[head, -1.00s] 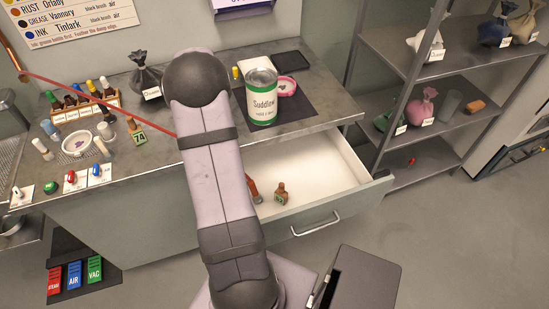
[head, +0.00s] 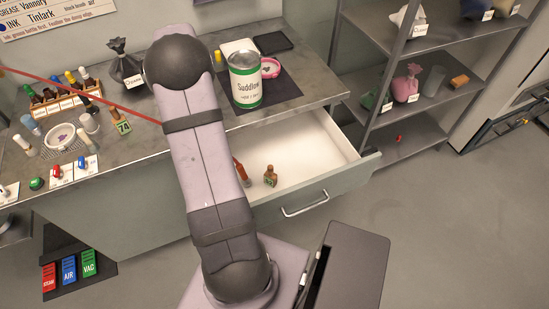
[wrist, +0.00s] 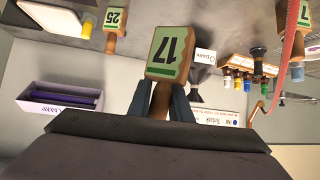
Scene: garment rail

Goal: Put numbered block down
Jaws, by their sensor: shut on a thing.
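In the wrist view, which looks upside down, a green-faced block marked 17 (wrist: 172,52) on a brown wooden stem sits between the two fingers of my gripper (wrist: 165,98). The fingers are shut on the stem. In the head view my arm hides my gripper and this block. A similar block marked 74 (head: 121,122) stands on the grey counter (head: 300,98); part of it shows at the wrist view's right edge (wrist: 304,14). A block marked 25 (wrist: 116,20) shows at the wrist view's upper left. A small brown block (head: 270,177) stands in the open drawer (head: 320,150), its number unclear.
A green-and-white can (head: 245,82) stands on a dark mat, beside a pink-rimmed dish (head: 271,68). A dark tied bag (head: 124,68), a rack of bottles (head: 62,98) and a white bowl (head: 62,137) share the counter. An orange-brown thing in the drawer is partly behind my arm.

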